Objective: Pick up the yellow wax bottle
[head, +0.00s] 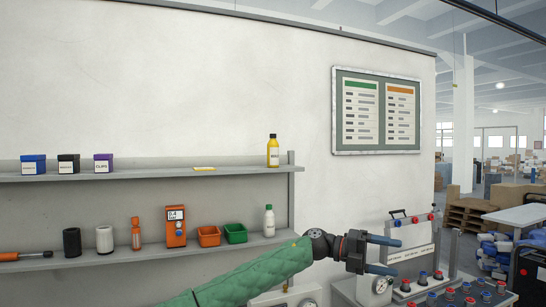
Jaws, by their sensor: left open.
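The yellow wax bottle (273,154) stands upright at the right end of the upper shelf (240,173). It has a dark cap and a pale label. My left gripper (391,255) is open and empty, with its two blue-grey fingers pointing right. It is below and to the right of the bottle, well apart from it, in front of the test bench. My right gripper is not in view.
The upper shelf also holds blue, black and purple boxes (103,163) and a flat yellow item (204,169). The lower shelf (150,250) holds a white bottle (269,221), bins and tools. A bench with red and blue knobs (450,295) stands at the right.

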